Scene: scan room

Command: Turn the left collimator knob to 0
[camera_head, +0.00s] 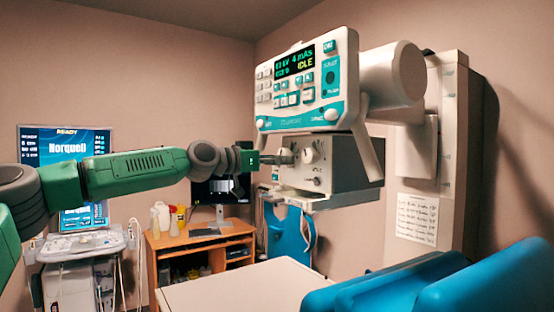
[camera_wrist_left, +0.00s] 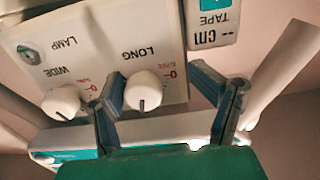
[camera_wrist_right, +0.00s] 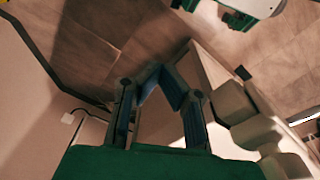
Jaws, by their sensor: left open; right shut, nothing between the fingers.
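The grey-white collimator box (camera_head: 330,178) hangs under the control console. In the left wrist view its panel appears upside down, with a white LONG knob (camera_wrist_left: 143,90) and a white WIDE knob (camera_wrist_left: 62,102). The LONG knob is the left one in the head view, mostly hidden by my gripper; the WIDE knob (camera_head: 311,152) shows clear. The dark pointer line on LONG faces picture-down; its scale is too blurred to read fully. My left gripper (camera_head: 277,159) is open, its fingers either side of LONG, the left-hand finger closer. My right gripper (camera_wrist_right: 162,78) is shut and empty, away from the panel.
The console (camera_head: 305,85) with a lit display reading IDLE sits above the box. A pale tabletop (camera_head: 240,288) and blue padded shapes (camera_head: 490,285) lie below in front. A wooden desk (camera_head: 200,243) and a screen (camera_head: 68,147) stand behind.

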